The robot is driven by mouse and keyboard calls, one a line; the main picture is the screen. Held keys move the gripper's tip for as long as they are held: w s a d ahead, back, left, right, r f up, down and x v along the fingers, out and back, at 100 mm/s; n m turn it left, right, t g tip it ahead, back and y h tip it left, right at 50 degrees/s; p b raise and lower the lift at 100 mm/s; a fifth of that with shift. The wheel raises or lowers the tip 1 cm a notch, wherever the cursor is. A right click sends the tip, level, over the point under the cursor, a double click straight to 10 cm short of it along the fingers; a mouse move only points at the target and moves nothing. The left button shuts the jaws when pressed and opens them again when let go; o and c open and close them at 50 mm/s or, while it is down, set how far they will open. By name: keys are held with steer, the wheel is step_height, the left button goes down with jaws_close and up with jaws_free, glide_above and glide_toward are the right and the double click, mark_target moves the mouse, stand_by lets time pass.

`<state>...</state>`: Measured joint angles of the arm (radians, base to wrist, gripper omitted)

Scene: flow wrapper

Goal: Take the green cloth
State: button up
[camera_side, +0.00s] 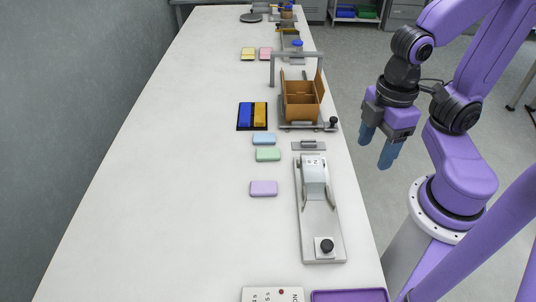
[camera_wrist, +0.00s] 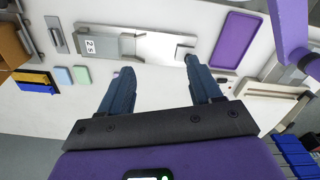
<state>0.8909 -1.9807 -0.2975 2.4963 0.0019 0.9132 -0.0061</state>
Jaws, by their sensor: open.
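The green cloth (camera_side: 267,154) is a small pale green folded pad, flat on the white table left of the wrapper. In the wrist view the green cloth (camera_wrist: 81,75) shows left of the fingers. My gripper (camera_side: 376,151) is open and empty, held past the table's right edge, well right of the cloth and above it. Its two blue fingers (camera_wrist: 158,66) show apart in the wrist view, with nothing between them.
A light blue pad (camera_side: 264,139) lies just behind the green cloth; a lilac pad (camera_side: 264,188) lies in front. The wrapper (camera_side: 321,230) and an open brown box (camera_side: 301,102) stand to the right. A purple tray (camera_side: 349,296) is at the front. The table's left side is clear.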

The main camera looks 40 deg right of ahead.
steer(key=w+a, duration=0.3)
steer(key=w, duration=0.4)
steer(key=m, duration=0.3)
glide_above(268, 152)
steer(key=f, duration=1.8)
steer(key=shift+w+a+f, duration=0.3)
steer(key=shift+w+f, duration=0.05)
steer(key=shift+f, duration=0.05)
steer(key=f, duration=0.2)
steer(key=s+f, duration=0.1)
steer(key=f, duration=0.1)
steer(key=shift+d, duration=0.25)
steer(key=shift+w+f, duration=0.1)
steer(key=shift+f, duration=0.45)
steer(key=c, duration=0.8)
